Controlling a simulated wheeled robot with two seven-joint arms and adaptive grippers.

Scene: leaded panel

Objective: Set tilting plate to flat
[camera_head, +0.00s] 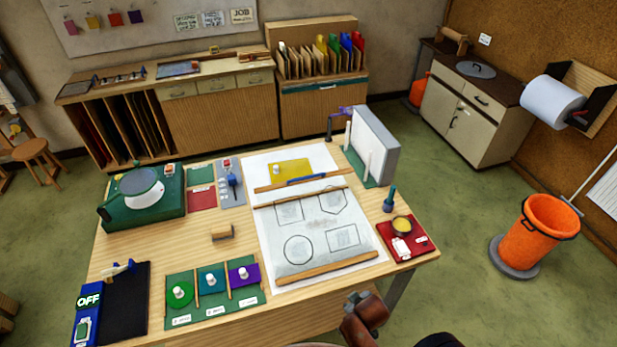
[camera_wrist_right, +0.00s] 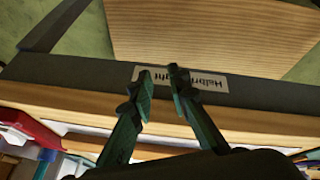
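No part is labelled as the tilting plate, so I cannot tell for sure which it is. A grey-white slab (camera_head: 376,146) stands upright, leaning slightly, beside white posts on a green base at the table's back right. My right gripper (camera_wrist_right: 161,80) shows in the right wrist view. My left gripper is not in view.
An orange bin (camera_head: 545,232) stands to the right.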

